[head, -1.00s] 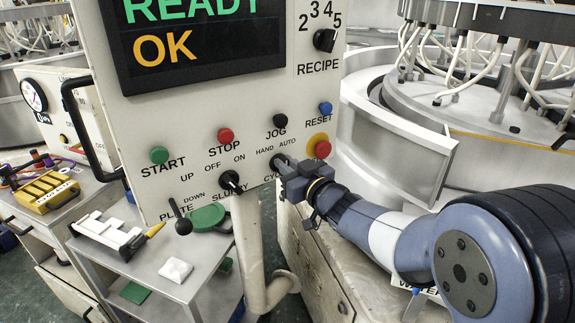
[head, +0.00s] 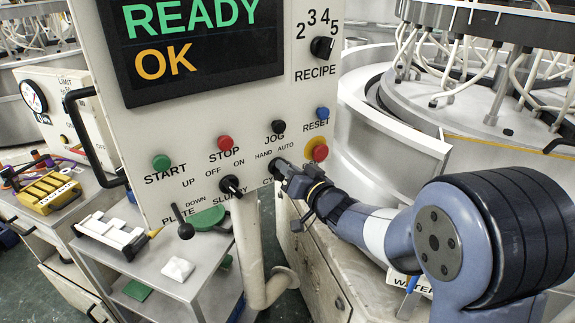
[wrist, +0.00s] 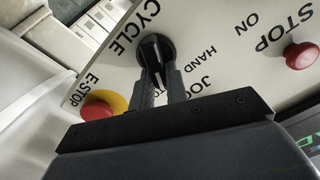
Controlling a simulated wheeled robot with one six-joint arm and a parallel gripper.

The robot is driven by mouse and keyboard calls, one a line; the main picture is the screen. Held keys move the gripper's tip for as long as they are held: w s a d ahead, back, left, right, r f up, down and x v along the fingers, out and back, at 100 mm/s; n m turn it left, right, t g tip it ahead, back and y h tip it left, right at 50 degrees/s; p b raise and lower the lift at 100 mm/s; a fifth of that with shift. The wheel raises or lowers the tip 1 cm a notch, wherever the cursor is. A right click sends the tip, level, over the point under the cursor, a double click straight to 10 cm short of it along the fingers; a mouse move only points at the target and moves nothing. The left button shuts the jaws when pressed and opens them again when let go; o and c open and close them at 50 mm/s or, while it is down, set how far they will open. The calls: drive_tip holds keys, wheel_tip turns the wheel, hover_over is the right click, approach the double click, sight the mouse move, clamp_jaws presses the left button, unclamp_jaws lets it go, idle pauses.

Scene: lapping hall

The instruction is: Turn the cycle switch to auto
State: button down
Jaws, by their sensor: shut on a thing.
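The cycle switch (wrist: 153,48) is a black knob with a pale pointer line, beside the CYCLE label on the cream panel (head: 125,120). In the wrist view my gripper (wrist: 159,78) has its two fingers closed on the sides of the knob's grip bar. In the head view my gripper (head: 284,172) meets the panel under the HAND and AUTO labels and hides most of the switch. The gripper body covers part of the dial, so I cannot tell for certain which mark the pointer meets.
The red E-stop (head: 316,153) on its yellow ring sits close above right of my gripper. The slurry switch (head: 231,185) is just left, with the plate lever (head: 183,225) beyond. A black jog button (head: 278,127) is above. The screen (head: 195,45) reads READY OK.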

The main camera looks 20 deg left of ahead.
drive_tip(key=shift+m, duration=0.4)
drive_tip(key=c, duration=1.4)
unclamp_jaws()
drive_tip(key=b+v, duration=0.2)
drive_tip(key=v, duration=0.8)
drive_tip(key=shift+s+d, duration=0.25)
drive_tip(key=shift+d, duration=0.05)
drive_tip(key=shift+w+a, duration=0.1)
